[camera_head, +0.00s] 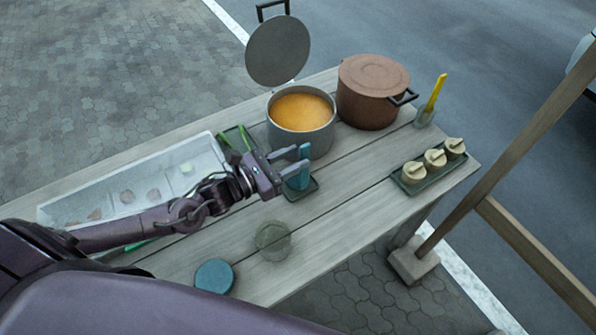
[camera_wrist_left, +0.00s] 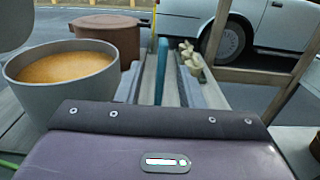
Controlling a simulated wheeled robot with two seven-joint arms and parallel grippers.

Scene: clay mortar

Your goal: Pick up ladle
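A teal upright object (camera_head: 303,154), which looks like the ladle's handle, stands on a small dark tray (camera_head: 304,192) in front of the soup pot. My left gripper (camera_head: 296,168) is beside it at the middle of the table. In the left wrist view the teal handle (camera_wrist_left: 162,72) rises between my two widely spaced fingers (camera_wrist_left: 168,88). The gripper is open, and I see no finger closed on the handle. The handle's lower part is hidden by the gripper. My right gripper is not in view.
A grey pot (camera_head: 301,138) of orange soup stands close behind the gripper, with a lid (camera_head: 278,50) above it. A brown lidded pot (camera_head: 372,92), a cup with a yellow-handled tool (camera_head: 434,97) and a tray of small pots (camera_head: 428,182) are right. A glass bowl (camera_head: 272,240) is in front.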

